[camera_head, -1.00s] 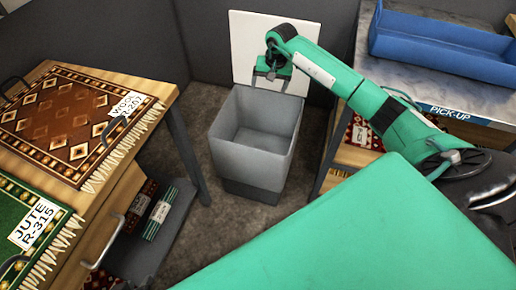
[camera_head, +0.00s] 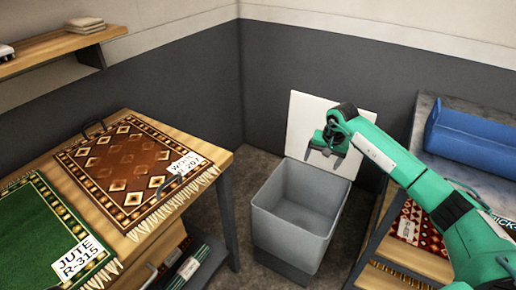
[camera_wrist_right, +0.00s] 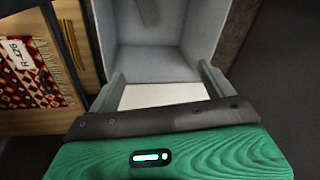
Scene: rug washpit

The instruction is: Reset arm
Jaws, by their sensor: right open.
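My right gripper (camera_head: 326,146) is open and empty. It hangs by the back edge of a grey open-topped bin (camera_head: 290,240), in front of a white panel (camera_head: 306,112) at the wall. The right wrist view shows the two fingers (camera_wrist_right: 161,80) apart with the bin (camera_wrist_right: 160,62) beyond them. Nothing lies between the fingers. The bin looks empty in the head view. My left gripper is not in view.
At left, a wooden table holds a brown rug (camera_head: 130,170) and a green rug (camera_head: 40,220). At right, a counter carries a blue tray (camera_head: 470,140), with a red rug (camera_head: 420,232) on a shelf. A wall shelf (camera_head: 60,48) is at upper left.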

